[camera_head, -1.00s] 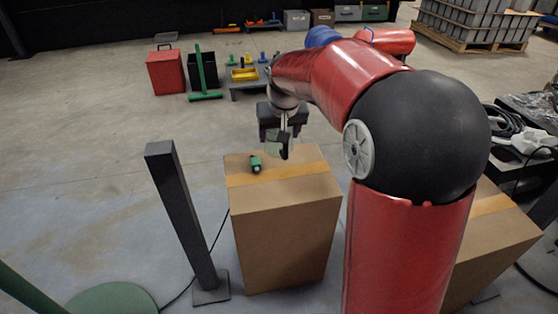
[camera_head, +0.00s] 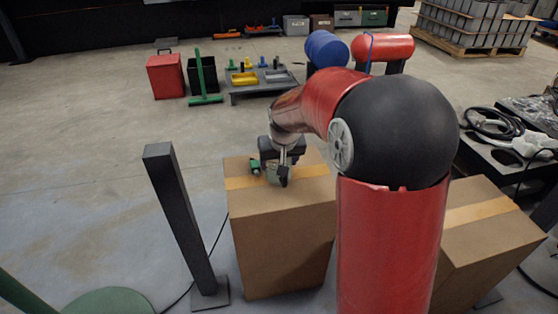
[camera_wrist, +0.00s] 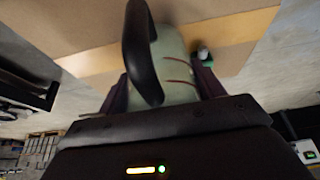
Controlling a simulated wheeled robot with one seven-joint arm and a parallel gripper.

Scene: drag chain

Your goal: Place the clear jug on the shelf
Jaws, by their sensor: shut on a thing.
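The clear jug is a pale greenish, see-through body (camera_wrist: 178,80) with a black handle in the wrist view. It sits between the two dark fingers of my gripper (camera_wrist: 165,88), which is shut on it. In the head view my gripper (camera_head: 280,176) is low over the top of a cardboard box (camera_head: 280,235), and the jug (camera_head: 271,174) shows only in part beside the fingers. I cannot tell whether the jug's base touches the box. No piece in view is clearly the shelf; a low grey rack (camera_head: 240,93) stands behind.
A small green object (camera_head: 254,166) lies on the box, close to the jug. A dark post (camera_head: 182,220) stands left of the box. A second cardboard box (camera_head: 485,235) is at right. A red case (camera_head: 165,74) and a green stand (camera_head: 202,78) are behind. Open floor lies at left.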

